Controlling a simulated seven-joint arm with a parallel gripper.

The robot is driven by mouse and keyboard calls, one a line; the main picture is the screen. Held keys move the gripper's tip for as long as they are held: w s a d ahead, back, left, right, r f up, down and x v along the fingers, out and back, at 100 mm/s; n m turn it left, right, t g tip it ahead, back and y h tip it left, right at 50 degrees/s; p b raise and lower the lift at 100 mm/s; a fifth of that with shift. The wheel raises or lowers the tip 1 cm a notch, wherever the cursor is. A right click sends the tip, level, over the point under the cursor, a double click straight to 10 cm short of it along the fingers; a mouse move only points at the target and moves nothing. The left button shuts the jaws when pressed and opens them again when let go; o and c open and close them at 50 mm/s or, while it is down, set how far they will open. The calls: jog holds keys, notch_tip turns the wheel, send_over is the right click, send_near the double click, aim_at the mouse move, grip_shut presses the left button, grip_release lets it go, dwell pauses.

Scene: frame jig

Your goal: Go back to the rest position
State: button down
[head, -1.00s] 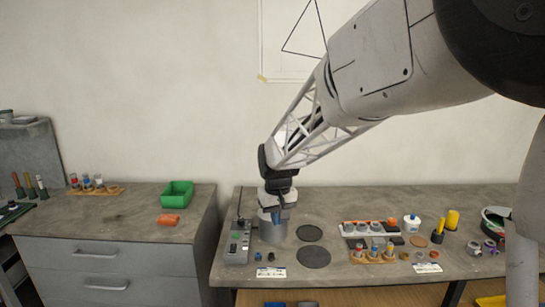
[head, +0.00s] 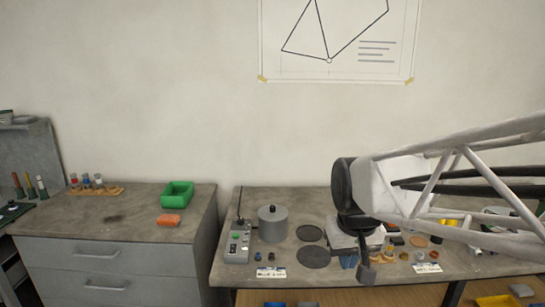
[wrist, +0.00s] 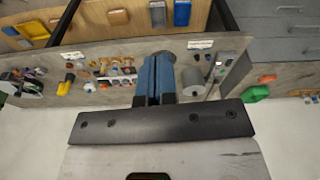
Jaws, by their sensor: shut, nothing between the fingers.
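My gripper (head: 348,262) is in the head view, in front of the right bench and to the right of the grey pot. Its blue fingers also show in the wrist view (wrist: 156,62), close together, with nothing held between them. The grey pot (head: 272,228) with a dark knob stands on the bench beside the control box, apart from my gripper. It also shows in the wrist view (wrist: 191,82). My arm reaches in from the right and hides part of the bench behind it.
A control box (head: 236,243) with buttons and two dark discs (head: 314,257) lie near the pot. Small parts, partly hidden, lie to the right. A left cabinet holds a green bin (head: 177,193) and an orange block (head: 168,220).

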jog(key=s+d+f+m, duration=0.1)
jog(key=s+d+f, duration=0.1)
jog(key=s, duration=1.1)
jog(key=shift+d+f+t, duration=0.2)
jog(key=shift+d+t, duration=0.1)
jog(key=shift+d, duration=0.6)
dwell(0.6)
